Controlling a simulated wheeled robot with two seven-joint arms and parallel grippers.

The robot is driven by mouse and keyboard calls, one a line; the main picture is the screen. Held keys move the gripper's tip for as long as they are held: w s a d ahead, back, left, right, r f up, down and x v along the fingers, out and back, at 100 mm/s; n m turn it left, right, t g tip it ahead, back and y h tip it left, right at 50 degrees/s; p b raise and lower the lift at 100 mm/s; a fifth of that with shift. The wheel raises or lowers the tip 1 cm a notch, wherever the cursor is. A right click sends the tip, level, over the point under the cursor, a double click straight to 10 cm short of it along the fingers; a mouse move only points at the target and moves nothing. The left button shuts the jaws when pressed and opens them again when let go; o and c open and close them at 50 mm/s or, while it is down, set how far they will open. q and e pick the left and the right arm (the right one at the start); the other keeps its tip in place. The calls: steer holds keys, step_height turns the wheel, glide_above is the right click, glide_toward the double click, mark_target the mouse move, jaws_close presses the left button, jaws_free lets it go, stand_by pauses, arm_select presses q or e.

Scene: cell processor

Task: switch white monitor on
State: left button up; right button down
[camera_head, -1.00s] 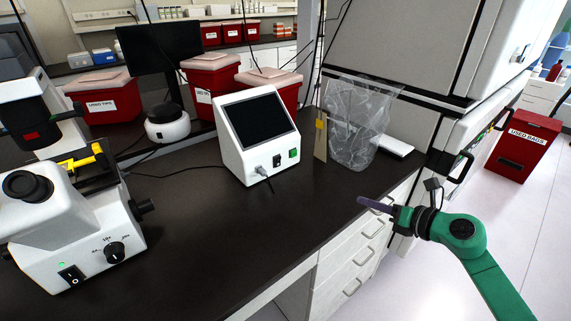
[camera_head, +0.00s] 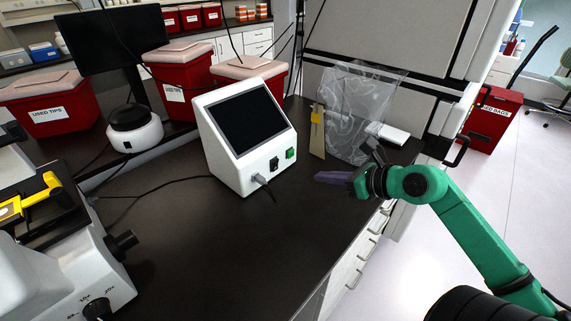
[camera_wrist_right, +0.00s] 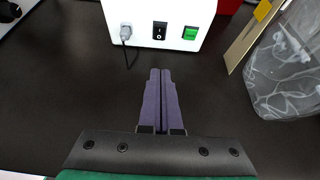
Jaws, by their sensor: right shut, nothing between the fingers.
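The white monitor (camera_head: 226,160) stands on the dark bench with a slanted, dark screen (camera_head: 252,117). Its front face carries a black rocker switch (camera_head: 274,163), a green switch (camera_head: 290,153) and a plugged grey cable. In the right wrist view the black rocker (camera_wrist_right: 159,31) sits between the cable plug (camera_wrist_right: 126,32) and the green switch (camera_wrist_right: 190,33). My right gripper (camera_head: 318,177) is shut and empty, with its purple fingers over the bench in front of the monitor, apart from it. In the right wrist view the fingertips (camera_wrist_right: 160,72) point towards the black rocker. My left gripper is not in view.
A clear plastic bag (camera_head: 355,110) and a yellow-tagged upright piece (camera_head: 317,130) stand right of the monitor. Red used-tips bins (camera_head: 48,115) are behind, and a white microscope (camera_head: 80,265) is at left. The bench in front of the monitor is mostly clear.

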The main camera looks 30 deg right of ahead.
steer(key=p, duration=0.2)
glide_toward(276, 165)
steer(key=f, duration=0.1)
steer(key=w+f, duration=0.1)
steer(key=f, duration=0.1)
steer(key=shift+w+a+f, duration=0.15)
steer(key=shift+w+f, duration=0.1)
steer(key=shift+w, duration=0.1)
steer(key=shift+w+a+r+p, duration=0.25)
steer(key=shift+w+p, duration=0.2)
steer(key=shift+w, duration=0.15)
steer(key=shift+w+a+r+p, duration=0.15)
steer(key=shift+w+r+p, duration=0.1)
steer(key=shift+w+p, duration=0.3)
steer(key=shift+w+a, duration=0.15)
steer(key=shift+w, duration=0.25)
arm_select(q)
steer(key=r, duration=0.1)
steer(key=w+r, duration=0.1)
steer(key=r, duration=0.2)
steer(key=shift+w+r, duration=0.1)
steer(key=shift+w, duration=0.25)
arm_select(e)
steer(key=shift+f, duration=0.1)
